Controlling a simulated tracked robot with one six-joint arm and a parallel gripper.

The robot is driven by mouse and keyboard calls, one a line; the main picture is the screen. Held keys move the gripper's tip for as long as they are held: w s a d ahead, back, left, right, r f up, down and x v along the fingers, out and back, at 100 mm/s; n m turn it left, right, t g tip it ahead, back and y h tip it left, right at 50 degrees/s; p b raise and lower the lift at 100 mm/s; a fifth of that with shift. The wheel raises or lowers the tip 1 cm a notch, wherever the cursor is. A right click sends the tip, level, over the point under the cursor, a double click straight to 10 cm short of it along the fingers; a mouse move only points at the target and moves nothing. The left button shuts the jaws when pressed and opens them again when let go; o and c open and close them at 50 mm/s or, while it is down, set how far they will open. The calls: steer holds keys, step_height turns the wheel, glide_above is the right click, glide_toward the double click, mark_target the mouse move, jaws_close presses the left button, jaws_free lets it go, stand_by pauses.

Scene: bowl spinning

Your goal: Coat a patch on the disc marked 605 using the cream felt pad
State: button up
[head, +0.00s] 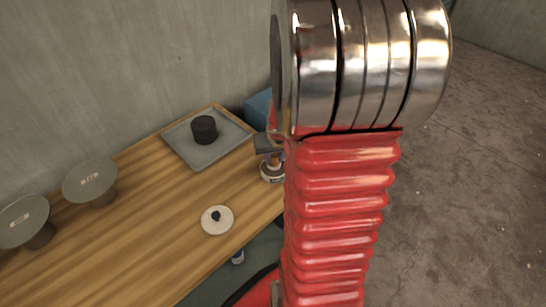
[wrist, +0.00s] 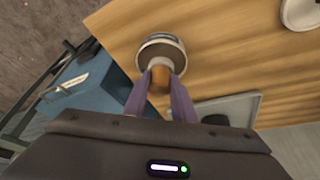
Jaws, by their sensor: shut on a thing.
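My gripper (wrist: 160,84), partly hidden by my arm in the head view (head: 266,146), is shut on the wooden handle of a round pad (wrist: 160,47). This pad has a grey-brown top and pale rim; it also shows in the head view (head: 272,172). I cannot tell whether it touches the table. A cream round pad with a dark knob (head: 228,221) lies on the table; its edge shows in the wrist view (wrist: 300,14). Two grey discs on stands, left (head: 22,224) and right (head: 91,184), have labels too small to read.
A grey tray (head: 190,155) with a black cylinder (head: 204,129) in it stands at the back of the wooden table (head: 140,235). A blue box (wrist: 85,88) stands beside the table. A small blue-white thing (head: 237,257) is below the table's front edge. The table's middle is clear.

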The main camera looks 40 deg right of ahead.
mark_target(274, 155)
steer(key=shift+f, duration=0.55)
stand_by(1.9)
steer(key=shift+r, duration=3.55)
steer(key=shift+w+d+r, duration=0.2)
steer(key=shift+r, duration=0.05)
steer(key=w+a+f+n+y, duration=0.15)
steer(key=w+a+n, duration=0.25)
steer(key=w+a, duration=1.35)
steer(key=a+f+n, duration=0.2)
steer(key=a, duration=0.8)
steer(key=shift+s+a+f+t+y, duration=0.2)
steer(key=shift+s+a+t+y, duration=0.1)
steer(key=shift+s+y, duration=0.1)
